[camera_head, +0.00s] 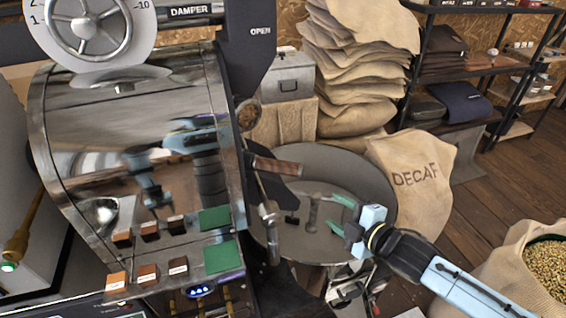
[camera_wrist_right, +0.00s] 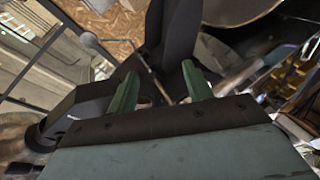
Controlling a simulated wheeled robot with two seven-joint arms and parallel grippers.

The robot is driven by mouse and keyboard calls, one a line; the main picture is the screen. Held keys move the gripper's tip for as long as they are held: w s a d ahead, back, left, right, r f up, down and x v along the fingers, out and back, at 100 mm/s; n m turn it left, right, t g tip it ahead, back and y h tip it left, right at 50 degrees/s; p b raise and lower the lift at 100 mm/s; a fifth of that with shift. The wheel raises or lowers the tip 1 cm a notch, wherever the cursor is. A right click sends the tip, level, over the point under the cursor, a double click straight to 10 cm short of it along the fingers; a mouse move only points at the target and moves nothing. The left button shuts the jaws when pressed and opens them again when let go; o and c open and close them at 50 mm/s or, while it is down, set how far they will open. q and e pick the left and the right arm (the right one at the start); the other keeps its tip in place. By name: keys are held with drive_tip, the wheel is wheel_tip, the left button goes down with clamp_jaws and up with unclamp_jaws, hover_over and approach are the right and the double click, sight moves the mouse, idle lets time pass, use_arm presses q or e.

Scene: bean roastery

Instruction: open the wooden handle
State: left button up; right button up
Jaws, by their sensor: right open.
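The wooden handle (camera_head: 278,165) is a short brown bar on the front of the metal roaster (camera_head: 130,140), above the round cooling tray (camera_head: 350,165). My right gripper (camera_head: 339,213) reaches in from the lower right over the tray. Its two green fingers are apart and hold nothing. It is to the right of and below the handle in the picture, apart from it. In the right wrist view, the open green fingers (camera_wrist_right: 160,88) point towards dark metal parts, and I cannot make out the handle there. My left gripper is not in view.
Dark roaster parts stand close beside the handle. A stirring post (camera_head: 312,212) rises from the tray. A DECAF sack (camera_head: 415,170) leans behind it, and an open bean sack (camera_head: 545,262) stands at right. Wood and green sample blocks (camera_head: 222,257) sit below the drum.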

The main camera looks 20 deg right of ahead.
sight(284, 168)
drive_tip(key=s+a+r+n+t+y, duration=0.1)
drive_tip(key=a+r+n, duration=0.1)
drive_tip(key=r, duration=0.3)
drive_tip(key=s+a+r+n+y, duration=0.1)
drive_tip(key=a+r+n+y, duration=0.15)
drive_tip(key=r, duration=0.25)
drive_tip(key=shift+m+h, duration=0.35)
drive_tip(key=shift+h, duration=0.1)
drive_tip(key=p+x, duration=0.1)
drive_tip(key=x, duration=1.2)
drive_tip(key=shift+w+a, duration=0.25)
drive_tip(key=shift+a, duration=0.05)
clamp_jaws()
drive_tip(key=shift+d, duration=0.15)
